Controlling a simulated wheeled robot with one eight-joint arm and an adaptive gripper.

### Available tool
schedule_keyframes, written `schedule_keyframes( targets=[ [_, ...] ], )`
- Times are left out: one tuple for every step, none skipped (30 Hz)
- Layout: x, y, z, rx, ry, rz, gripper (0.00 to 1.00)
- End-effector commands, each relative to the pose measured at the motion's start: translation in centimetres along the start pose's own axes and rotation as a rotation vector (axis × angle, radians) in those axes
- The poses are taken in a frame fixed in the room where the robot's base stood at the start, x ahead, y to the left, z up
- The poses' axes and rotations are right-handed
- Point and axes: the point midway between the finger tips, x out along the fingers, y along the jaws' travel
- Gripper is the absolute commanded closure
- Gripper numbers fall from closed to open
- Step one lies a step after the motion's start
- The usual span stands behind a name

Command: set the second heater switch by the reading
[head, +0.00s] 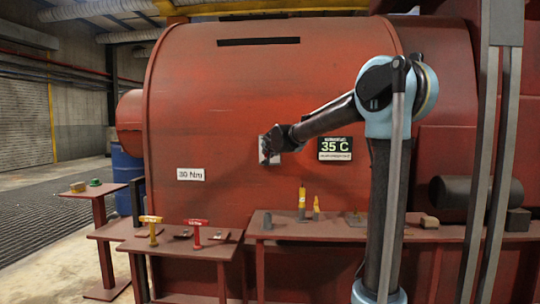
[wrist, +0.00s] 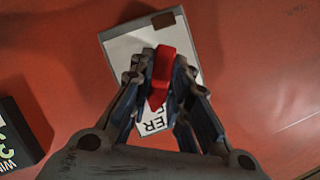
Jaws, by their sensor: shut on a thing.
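The heater switch is a pale plate (wrist: 125,45) on the red engine casing, with a red lever (wrist: 158,78) at its middle. In the wrist view my gripper (wrist: 160,75) is shut on the red lever, with its fingers on both sides. Part of the plate's lettering, ending in "ER", shows below; the rest is hidden by the fingers. In the head view my gripper (head: 270,150) is at the switch plate (head: 263,157), which it mostly covers. The reading display (head: 334,148) to the right shows 35 C in green.
A "30 Nm" label (head: 191,174) is on the casing at lower left. Below, a low bench (head: 190,246) holds a yellow T-handled tool (head: 151,228) and a red one (head: 196,232). A longer bench (head: 300,229) to its right holds yellow-topped tools (head: 302,200). A small stand (head: 103,232) is at left.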

Motion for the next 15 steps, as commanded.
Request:
schedule_keyframes(
  targets=[
    [0.07,0.00,0.24,-0.039,-0.003,0.019,1.00],
    [0.08,0.01,0.24,-0.065,-0.003,0.030,1.00],
    [0.08,-0.03,0.26,-0.099,-0.003,0.044,1.00],
    [0.08,-0.04,0.27,-0.125,-0.003,0.055,1.00],
    [0.08,-0.07,0.28,-0.149,-0.003,0.065,1.00],
    [0.08,-0.09,0.27,-0.182,-0.003,0.079,1.00],
    [0.07,-0.08,0.26,-0.206,-0.003,0.089,1.00],
    [0.07,-0.09,0.26,-0.229,-0.003,0.098,1.00],
    [0.07,-0.07,0.24,-0.259,-0.003,0.112,1.00],
    [0.07,-0.09,0.25,-0.281,-0.003,0.120,1.00],
    [0.06,-0.10,0.27,-0.301,-0.003,0.129,1.00],
    [0.06,-0.11,0.27,-0.328,-0.003,0.140,1.00],
    [0.07,-0.13,0.29,-0.347,-0.003,0.147,1.00],
    [0.07,-0.12,0.29,-0.363,-0.003,0.155,1.00],
    [0.08,-0.10,0.28,-0.387,-0.003,0.165,1.00]
  ],
)
